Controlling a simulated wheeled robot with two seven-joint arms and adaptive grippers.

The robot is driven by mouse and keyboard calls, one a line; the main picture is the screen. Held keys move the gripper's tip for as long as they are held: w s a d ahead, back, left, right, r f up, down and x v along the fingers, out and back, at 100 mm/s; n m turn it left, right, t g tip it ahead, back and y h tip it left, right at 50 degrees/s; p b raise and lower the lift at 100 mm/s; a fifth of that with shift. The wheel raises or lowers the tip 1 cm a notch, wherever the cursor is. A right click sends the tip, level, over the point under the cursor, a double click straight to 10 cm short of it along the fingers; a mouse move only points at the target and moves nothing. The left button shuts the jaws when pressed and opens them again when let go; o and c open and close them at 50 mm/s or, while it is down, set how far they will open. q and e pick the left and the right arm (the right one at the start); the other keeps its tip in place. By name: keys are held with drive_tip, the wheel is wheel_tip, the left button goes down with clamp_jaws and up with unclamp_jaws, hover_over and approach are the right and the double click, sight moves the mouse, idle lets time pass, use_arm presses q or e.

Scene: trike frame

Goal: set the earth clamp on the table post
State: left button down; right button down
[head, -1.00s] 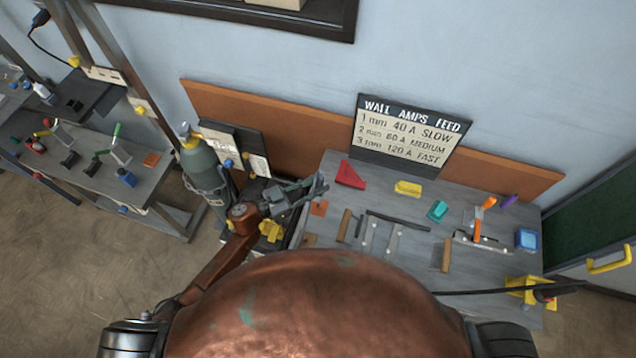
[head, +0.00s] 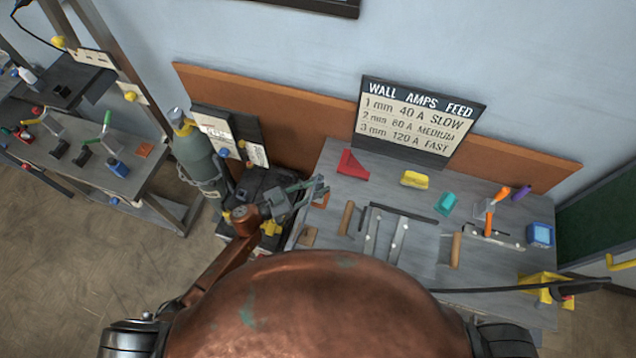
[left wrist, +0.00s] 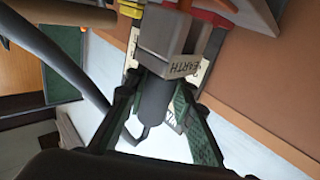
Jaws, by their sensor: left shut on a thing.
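My left gripper (head: 296,196) is at the left edge of the welding table (head: 410,275), above its back-left corner area. In the left wrist view the gripper (left wrist: 160,92) is shut on the earth clamp (left wrist: 168,38), a grey block marked EARTH with a dark round handle between the green-padded fingers. In the head view the clamp is small and hard to tell from the fingers. I cannot make out the table post. My right gripper is not in view.
A gas cylinder (head: 195,155) and a dark machine stand left of the table. The sign board (head: 418,118) is at the table's back. A red wedge (head: 351,163), a yellow block (head: 415,179) and steel strips lie on the table. A yellow holder (head: 545,287) is at front right.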

use_arm(q)
drive_tip(key=shift+f, duration=0.55)
idle(0.4)
drive_tip(key=c, duration=1.6)
unclamp_jaws()
drive_tip(key=shift+f, duration=0.1)
drive_tip(key=v, duration=1.2)
drive_tip(key=shift+w, duration=0.1)
